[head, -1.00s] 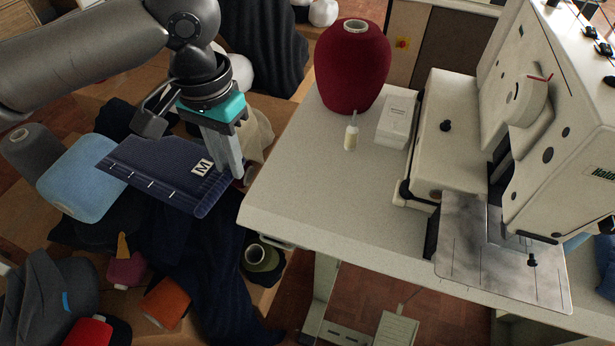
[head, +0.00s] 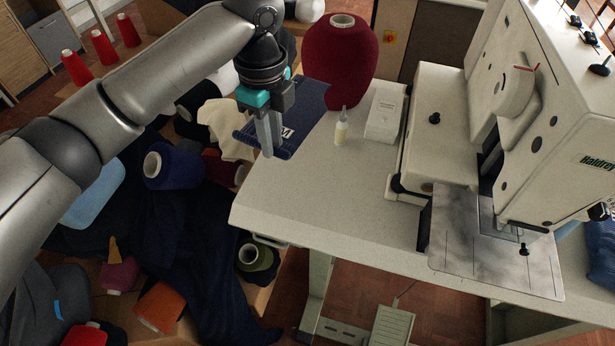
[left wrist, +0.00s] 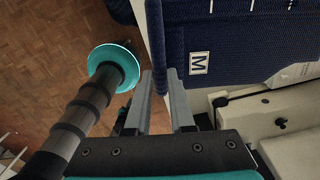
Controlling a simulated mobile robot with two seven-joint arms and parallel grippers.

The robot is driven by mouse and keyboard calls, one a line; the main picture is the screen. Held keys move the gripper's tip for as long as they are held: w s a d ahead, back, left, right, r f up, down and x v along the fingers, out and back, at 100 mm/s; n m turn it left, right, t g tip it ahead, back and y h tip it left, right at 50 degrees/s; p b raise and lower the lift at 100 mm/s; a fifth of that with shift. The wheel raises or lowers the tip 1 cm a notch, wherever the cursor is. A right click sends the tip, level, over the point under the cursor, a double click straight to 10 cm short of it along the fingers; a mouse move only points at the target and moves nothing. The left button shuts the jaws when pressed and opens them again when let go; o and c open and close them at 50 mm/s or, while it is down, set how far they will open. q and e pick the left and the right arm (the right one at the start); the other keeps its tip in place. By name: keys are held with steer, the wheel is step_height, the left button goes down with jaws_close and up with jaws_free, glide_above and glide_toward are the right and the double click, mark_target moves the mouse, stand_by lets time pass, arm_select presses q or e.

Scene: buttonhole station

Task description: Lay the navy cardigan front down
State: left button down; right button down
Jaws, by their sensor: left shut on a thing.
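The navy cardigan (head: 306,100) is a flat, folded-looking dark blue panel with a white "M" label (head: 287,132) facing up. It hangs over the back left part of the table in the head view, in front of the red cone. My left gripper (head: 269,143) is shut on its near left edge. In the left wrist view the cardigan (left wrist: 238,35) fills the upper right, its ribbed edge at the fingers (left wrist: 160,98). The cardigan's underside is hidden. My right gripper is in no view.
The pale table (head: 335,190) has a clear front left area. A glue-like bottle (head: 342,128), a white box (head: 384,112) and a big red cone (head: 350,55) stand at its back. The buttonhole machine (head: 445,140) fills the right. Cones and dark cloth (head: 195,250) lie at left.

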mark_target(285, 213)
arm_select(q)
steer(key=shift+w+d+f+m, duration=0.1)
steer(key=shift+d+f+m, duration=0.25)
steer(key=shift+m, duration=0.55)
steer(key=shift+f, duration=0.15)
step_height(285, 213, down, 20)
steer(key=b, duration=0.4)
steer(key=shift+b, duration=0.4)
steer(key=shift+m, duration=0.3)
steer(key=c, duration=0.8)
jaws_free()
step_height(285, 213, up, 12)
steer(key=p, duration=0.3)
steer(key=shift+r, duration=0.2)
